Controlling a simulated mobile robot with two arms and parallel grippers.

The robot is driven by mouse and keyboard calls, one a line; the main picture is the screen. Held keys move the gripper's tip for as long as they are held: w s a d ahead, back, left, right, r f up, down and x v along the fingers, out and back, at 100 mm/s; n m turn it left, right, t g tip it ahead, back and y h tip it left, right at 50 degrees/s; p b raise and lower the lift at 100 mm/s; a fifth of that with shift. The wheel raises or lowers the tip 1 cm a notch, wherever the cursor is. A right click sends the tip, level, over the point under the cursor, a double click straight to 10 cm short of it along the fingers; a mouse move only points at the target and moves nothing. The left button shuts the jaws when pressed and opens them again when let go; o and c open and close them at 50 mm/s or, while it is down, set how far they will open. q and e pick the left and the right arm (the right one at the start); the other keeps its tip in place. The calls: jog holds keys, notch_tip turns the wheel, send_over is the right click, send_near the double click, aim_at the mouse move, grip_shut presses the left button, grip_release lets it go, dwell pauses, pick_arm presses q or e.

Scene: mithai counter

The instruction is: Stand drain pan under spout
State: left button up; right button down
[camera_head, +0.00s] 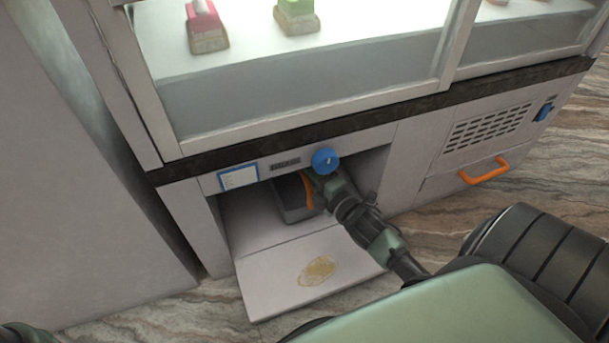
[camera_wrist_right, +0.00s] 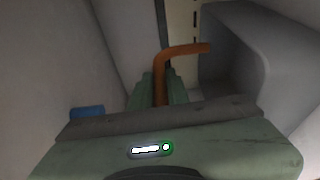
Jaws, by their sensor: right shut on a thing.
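The grey drain pan (camera_head: 293,203) is inside the open low bay of the counter, seen in the head view behind my right gripper (camera_head: 312,190). In the right wrist view the pan (camera_wrist_right: 265,60) fills the upper right, and its bent orange handle (camera_wrist_right: 183,50) runs between my right fingers (camera_wrist_right: 160,90). The right gripper is shut on this handle. I cannot make out the spout; the bay's top edge and my arm hide the upper inside. I cannot tell if the pan touches the bay floor. My left gripper is out of view.
A blue knob (camera_head: 325,160) sits on the bay's top edge, close above my right wrist. The lowered flap (camera_head: 275,285) carries a yellowish stain (camera_head: 317,269). An orange drawer handle (camera_head: 484,171) is at right. Bay walls stand close around the gripper.

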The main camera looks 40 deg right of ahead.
dwell(0.3)
jog(key=c, duration=1.4)
grip_release()
jog(key=shift+f, duration=0.15)
jog(key=shift+o, duration=0.2)
